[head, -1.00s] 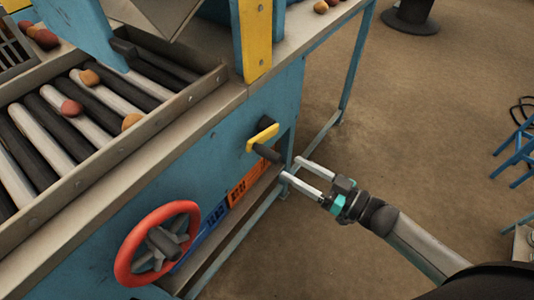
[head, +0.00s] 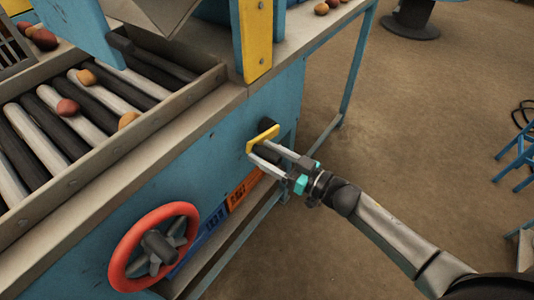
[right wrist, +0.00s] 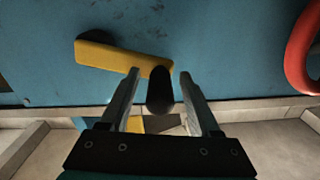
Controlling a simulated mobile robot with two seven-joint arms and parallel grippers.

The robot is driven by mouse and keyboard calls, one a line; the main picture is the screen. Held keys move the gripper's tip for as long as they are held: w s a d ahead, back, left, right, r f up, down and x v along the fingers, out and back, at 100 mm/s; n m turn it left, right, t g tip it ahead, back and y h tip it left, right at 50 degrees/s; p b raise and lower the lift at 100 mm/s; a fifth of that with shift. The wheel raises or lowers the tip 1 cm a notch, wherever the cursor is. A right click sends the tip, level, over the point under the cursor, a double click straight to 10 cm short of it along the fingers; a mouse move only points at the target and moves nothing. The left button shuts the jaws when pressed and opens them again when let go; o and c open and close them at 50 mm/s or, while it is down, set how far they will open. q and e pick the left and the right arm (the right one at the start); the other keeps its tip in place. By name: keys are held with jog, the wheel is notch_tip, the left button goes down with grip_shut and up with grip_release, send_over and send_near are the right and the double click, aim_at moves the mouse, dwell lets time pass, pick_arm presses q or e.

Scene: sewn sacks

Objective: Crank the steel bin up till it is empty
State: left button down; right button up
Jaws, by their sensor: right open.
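The crank has a yellow arm (head: 262,137) and a dark handle grip, mounted on the blue side panel of the machine. In the right wrist view the yellow arm (right wrist: 110,55) runs across the panel, and the dark grip (right wrist: 160,90) points toward the camera between the two fingers. My right gripper (head: 265,155) is open, its fingers on either side of the grip, with a gap showing on both sides. The steel bin (head: 165,15) shows only in part at the top of the head view, above the rollers. My left gripper is not in view.
A red handwheel (head: 152,247) sits on the same panel, lower left; it also shows in the right wrist view (right wrist: 302,50). Several potato-like lumps lie on the roller bed (head: 60,120). A blue table leg (head: 357,70) stands behind my gripper.

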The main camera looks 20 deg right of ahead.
jog(key=shift+c, duration=0.3)
grip_shut()
dwell(1.1)
